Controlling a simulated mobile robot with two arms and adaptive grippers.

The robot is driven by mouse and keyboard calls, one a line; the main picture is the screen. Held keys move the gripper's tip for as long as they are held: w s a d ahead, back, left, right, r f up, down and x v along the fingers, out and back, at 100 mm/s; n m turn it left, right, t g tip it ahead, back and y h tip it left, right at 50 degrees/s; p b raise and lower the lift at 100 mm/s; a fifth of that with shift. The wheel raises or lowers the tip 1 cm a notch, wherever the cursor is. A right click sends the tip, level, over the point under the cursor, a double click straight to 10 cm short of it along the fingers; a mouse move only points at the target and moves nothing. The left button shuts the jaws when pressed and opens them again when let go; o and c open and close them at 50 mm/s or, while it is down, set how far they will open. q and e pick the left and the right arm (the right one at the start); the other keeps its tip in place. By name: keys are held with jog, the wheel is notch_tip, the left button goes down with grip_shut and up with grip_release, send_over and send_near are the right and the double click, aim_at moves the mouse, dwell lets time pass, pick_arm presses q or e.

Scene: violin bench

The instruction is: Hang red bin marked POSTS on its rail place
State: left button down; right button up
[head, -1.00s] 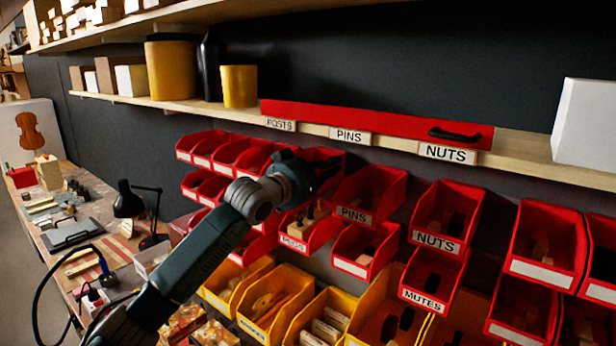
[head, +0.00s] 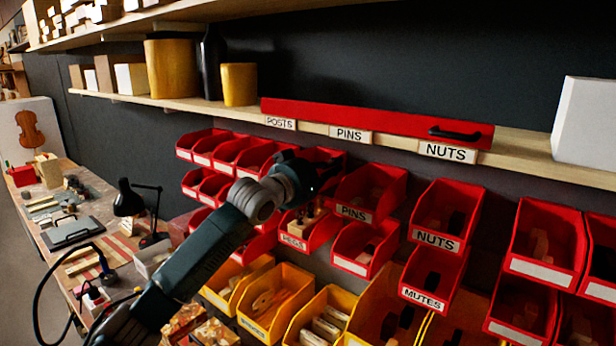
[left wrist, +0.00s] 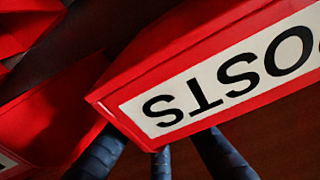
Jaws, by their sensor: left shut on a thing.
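The red bin marked POSTS fills much of the left wrist view (left wrist: 150,60), its white label upside down there. In the head view, red bin wall (head: 325,156) shows just behind my left gripper (head: 312,182), which hides most of it. The dark fingers of my left gripper (left wrist: 160,163) reach up to the bin's label edge, and the gripper is shut on the bin. The place label POSTS (head: 281,123) is on the shelf edge, above and to the left of the gripper. I cannot tell whether the bin touches the rail. My right gripper is not in view.
Red bins marked PINS (head: 368,193) and NUTS (head: 446,217) hang close by on the right. Another red bin (head: 310,232) is just below the gripper, and several more hang to the left. Yellow bins (head: 275,300) are lower down. The wooden shelf (head: 385,140) runs above.

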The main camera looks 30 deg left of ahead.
pick_arm(q)
jog(key=shift+f+b, duration=0.35)
jog(key=shift+f, duration=0.35)
jog(key=c, duration=1.8)
grip_release()
jog(key=s, duration=0.4)
jog(key=s+a, duration=0.1)
jog(key=s, duration=0.7)
jog(key=shift+a+r, duration=0.1)
jog(key=shift+a, duration=0.2)
